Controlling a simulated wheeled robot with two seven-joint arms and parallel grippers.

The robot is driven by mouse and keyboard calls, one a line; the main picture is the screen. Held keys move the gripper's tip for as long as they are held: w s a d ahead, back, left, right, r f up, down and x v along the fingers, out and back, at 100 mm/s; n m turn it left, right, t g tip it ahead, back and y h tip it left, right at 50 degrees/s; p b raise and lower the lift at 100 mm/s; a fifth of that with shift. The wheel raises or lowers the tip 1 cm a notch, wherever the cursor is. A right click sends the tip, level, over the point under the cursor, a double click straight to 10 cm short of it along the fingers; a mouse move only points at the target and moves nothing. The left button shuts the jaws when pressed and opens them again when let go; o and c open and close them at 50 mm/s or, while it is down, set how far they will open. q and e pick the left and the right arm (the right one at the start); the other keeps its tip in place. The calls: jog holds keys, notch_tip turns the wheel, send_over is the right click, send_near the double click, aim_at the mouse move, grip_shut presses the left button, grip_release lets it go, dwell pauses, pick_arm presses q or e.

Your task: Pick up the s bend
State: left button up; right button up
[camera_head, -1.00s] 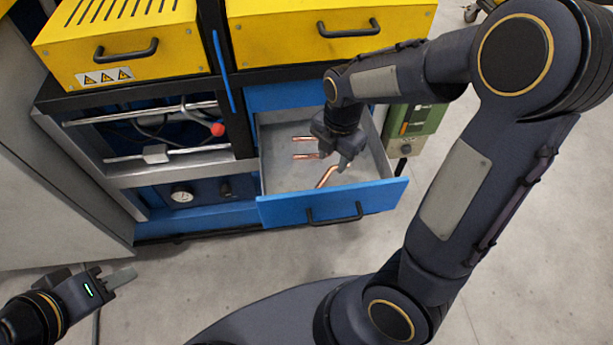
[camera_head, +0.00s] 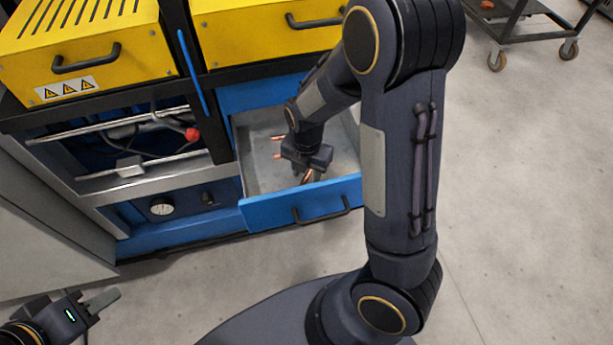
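The s bend, a copper tube (camera_head: 307,176), lies in the open blue drawer near its front wall. Only a small part of it shows, because my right gripper covers the rest. My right gripper (camera_head: 309,172) points down into the drawer right over the s bend. Its fingertips are mostly hidden, so I cannot tell whether they touch or grip the tube. My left gripper (camera_head: 108,300) is low at the left, over the floor, far from the drawer, with no object seen in it. Its finger gap is not clear.
The blue drawer (camera_head: 330,197) has low walls around my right gripper. Other straight copper tubes (camera_head: 277,138) lie further back in it. A cabinet with yellow units (camera_head: 85,45) stands behind and left. A wheeled cart (camera_head: 530,30) is at the top right. The right floor is clear.

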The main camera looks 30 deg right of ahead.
jog(key=shift+c, duration=0.4)
grip_shut()
jog(key=shift+r, duration=0.1)
